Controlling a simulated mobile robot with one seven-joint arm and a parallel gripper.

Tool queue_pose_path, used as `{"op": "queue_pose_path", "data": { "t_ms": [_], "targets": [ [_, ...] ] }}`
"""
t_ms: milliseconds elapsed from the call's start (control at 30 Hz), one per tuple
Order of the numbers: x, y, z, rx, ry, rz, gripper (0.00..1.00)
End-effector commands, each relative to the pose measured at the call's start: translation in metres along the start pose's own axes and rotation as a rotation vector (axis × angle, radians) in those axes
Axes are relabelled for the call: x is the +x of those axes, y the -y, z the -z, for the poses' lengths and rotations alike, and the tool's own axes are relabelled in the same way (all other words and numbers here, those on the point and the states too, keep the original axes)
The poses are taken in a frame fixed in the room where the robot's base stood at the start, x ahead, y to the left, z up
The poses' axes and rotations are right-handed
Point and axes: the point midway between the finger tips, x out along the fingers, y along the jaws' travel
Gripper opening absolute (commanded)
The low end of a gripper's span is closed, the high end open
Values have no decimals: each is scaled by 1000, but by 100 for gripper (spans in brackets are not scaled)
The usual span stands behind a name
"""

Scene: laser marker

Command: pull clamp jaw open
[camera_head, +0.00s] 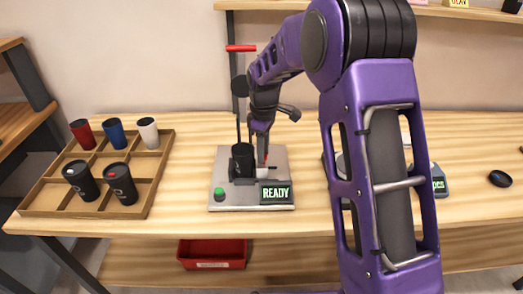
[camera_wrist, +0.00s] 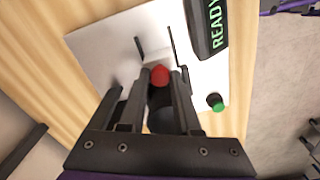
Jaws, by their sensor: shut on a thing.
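The laser marker (camera_head: 225,170) has a pale base plate, a black column, a READY display (camera_head: 276,193) and a green button (camera_head: 219,194). A black tumbler (camera_head: 242,160) stands upright on the plate, at the clamp. My gripper (camera_head: 264,158) reaches down just right of the tumbler. In the wrist view my gripper (camera_wrist: 160,80) is shut on the clamp jaw's red knob (camera_wrist: 160,75), which shows between the fingertips. The dark tumbler (camera_wrist: 165,118) is partly hidden behind the fingers. The rest of the clamp jaw is mostly hidden.
A wooden tray (camera_head: 50,198) at the left holds several tumblers, red, blue, white and black. A red bin (camera_head: 212,254) sits below the table edge. A dark mouse-like object (camera_head: 500,179) lies at the far right. My arm hides part of the right table.

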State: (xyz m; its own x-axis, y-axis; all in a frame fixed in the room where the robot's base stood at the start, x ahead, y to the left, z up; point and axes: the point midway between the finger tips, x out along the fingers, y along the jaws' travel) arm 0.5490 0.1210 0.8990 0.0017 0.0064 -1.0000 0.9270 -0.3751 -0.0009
Motion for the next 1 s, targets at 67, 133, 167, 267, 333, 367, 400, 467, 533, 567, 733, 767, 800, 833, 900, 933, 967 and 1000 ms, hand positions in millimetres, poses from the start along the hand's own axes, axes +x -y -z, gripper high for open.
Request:
{"op": "queue_pose_path", "data": {
  "t_ms": [67,133,167,267,333,367,400,467,533,567,733,767,800,833,900,933,967,1000],
  "targets": [
    [-2,-6,-14,8,10,-1,0],
    [0,-6,-15,6,11,-2,0],
    [0,-6,-15,6,12,-2,0],
    [0,-7,-15,7,13,-3,0],
    [0,-7,-16,7,13,-3,38],
    [0,-7,-16,7,13,-3,44],
    [0,-7,-15,7,13,-3,51],
    [0,-6,-15,7,12,-3,62],
    [0,-6,-14,6,11,-2,62],
    [0,-6,-14,6,10,-2,62],
    [0,-6,-13,5,9,-2,62],
    [-1,-6,-13,5,9,-2,62],
    [-2,-6,-12,5,8,-2,62],
    [-4,-6,-12,5,8,-3,62],
    [-12,-6,-12,5,7,-4,62],
    [-17,-6,-12,5,7,-4,62],
    [-22,-6,-12,5,6,-5,62],
    [-30,-6,-12,5,6,-6,62]
  ]
}}
